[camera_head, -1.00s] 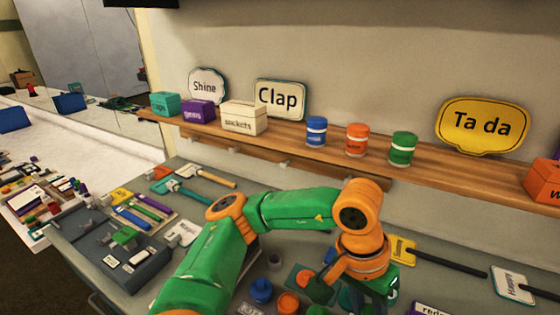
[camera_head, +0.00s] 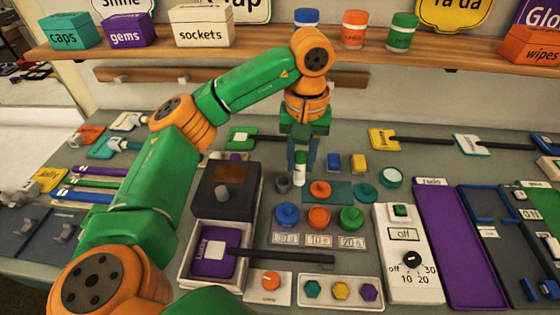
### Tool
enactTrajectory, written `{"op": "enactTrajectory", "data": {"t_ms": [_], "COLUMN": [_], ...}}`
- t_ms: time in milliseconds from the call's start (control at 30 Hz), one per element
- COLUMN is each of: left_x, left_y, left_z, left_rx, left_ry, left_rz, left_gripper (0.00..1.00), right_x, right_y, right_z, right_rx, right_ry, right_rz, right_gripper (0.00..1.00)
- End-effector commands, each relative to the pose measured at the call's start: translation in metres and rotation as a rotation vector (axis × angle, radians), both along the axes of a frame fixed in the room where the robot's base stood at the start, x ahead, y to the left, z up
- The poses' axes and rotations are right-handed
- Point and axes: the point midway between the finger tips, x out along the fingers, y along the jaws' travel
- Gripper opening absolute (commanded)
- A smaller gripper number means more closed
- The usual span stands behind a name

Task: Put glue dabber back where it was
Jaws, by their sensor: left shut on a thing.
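My left gripper (camera_head: 301,160) points straight down over the middle of the bench, its blue fingers shut on a small upright green-and-white piece, which looks like the glue dabber (camera_head: 300,175). Its upper part is between the fingers. Its lower end is close to the bench top, and I cannot tell whether it touches. A small grey cup (camera_head: 283,184) stands just left of it. A teal mat (camera_head: 342,195) with an orange round-topped piece (camera_head: 320,188) is just to its right. My right gripper is not in view.
Several knobs, including a blue one (camera_head: 287,215), stand in front. A purple paddle (camera_head: 215,252) lies in a white tray at front left. A white dial box (camera_head: 407,260) stands at right. A wooden shelf (camera_head: 440,58) with boxes and jars runs behind.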

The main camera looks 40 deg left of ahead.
Motion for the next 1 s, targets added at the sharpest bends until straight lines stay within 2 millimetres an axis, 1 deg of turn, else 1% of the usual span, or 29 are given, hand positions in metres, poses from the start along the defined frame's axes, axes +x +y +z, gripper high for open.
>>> {"op": "enactTrajectory", "data": {"t_ms": [33,100,167,367,433,533,600,733,767,800,867,1000], "left_x": [0.006,0.013,0.018,0.028,0.028,0.028,0.029,0.029,0.029,0.029,0.029,0.029], "left_y": [0.014,0.027,0.037,0.057,0.058,0.057,0.057,0.057,0.057,0.057,0.057,0.057], "left_z": [-0.008,-0.031,-0.038,-0.064,-0.077,-0.092,-0.097,-0.097,-0.097,-0.097,-0.097,-0.096], "left_rx": [-0.002,-0.003,-0.001,0.000,-0.001,0.000,0.000,0.000,0.000,-0.001,-0.001,-0.001], "left_ry": [0.008,0.007,0.007,0.004,0.007,0.004,0.001,0.000,0.000,0.000,0.000,0.000], "left_rz": [0.009,0.004,0.005,0.001,-0.003,-0.003,-0.003,-0.003,-0.003,-0.003,-0.003,-0.003], "left_gripper": [0.00,0.00,0.00,0.00,0.00,0.00,0.00,0.00,0.34,0.45,0.61,0.62], "right_x": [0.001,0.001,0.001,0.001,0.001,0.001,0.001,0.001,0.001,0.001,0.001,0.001], "right_y": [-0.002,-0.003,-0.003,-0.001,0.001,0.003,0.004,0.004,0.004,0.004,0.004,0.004], "right_z": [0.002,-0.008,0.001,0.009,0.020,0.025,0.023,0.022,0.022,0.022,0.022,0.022], "right_rx": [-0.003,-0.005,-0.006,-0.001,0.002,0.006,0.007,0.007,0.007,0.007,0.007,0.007], "right_ry": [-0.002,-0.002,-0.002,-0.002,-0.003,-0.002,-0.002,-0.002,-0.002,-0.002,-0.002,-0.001], "right_rz": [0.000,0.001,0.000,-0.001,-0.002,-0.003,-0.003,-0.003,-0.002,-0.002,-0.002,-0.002], "right_gripper": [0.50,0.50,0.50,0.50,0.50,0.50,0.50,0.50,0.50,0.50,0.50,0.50]}}
